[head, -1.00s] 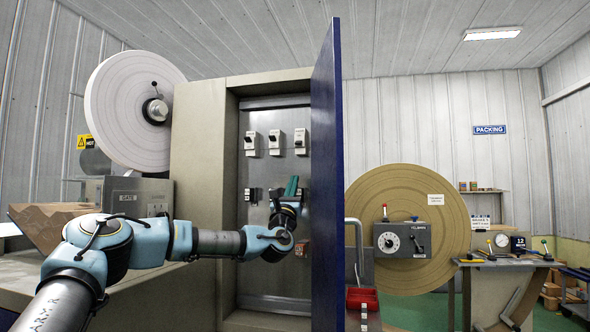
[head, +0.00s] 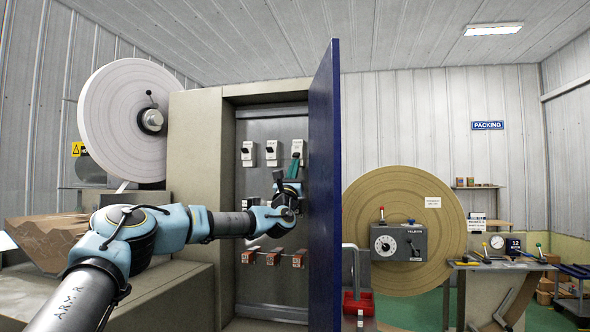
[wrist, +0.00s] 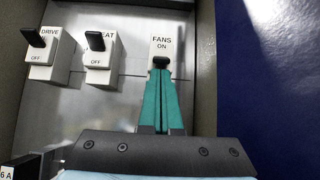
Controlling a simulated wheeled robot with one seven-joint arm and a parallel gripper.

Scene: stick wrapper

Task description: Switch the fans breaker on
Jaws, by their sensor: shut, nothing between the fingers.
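The fans breaker (wrist: 163,50) is a white switch labelled FANS at the upper middle of the wrist view. The word ON shows above its black lever (wrist: 160,62), which sits lower than the levers of its neighbours. In the head view the fans breaker (head: 299,147) is at the right end of the upper row, partly behind my fingers. My gripper (wrist: 161,76) is shut and empty, its teal fingers pointing up with the tips just below or at the lever. Contact cannot be told. The fingers hide the lower part of the breaker. My gripper also shows in the head view (head: 295,158).
The drive breaker (wrist: 44,53) and heat breaker (wrist: 101,57), both showing OFF below their levers, stand left of the fans breaker. The open blue cabinet door (head: 325,190) is close on the right. Several lower breakers (head: 273,257) are below my gripper.

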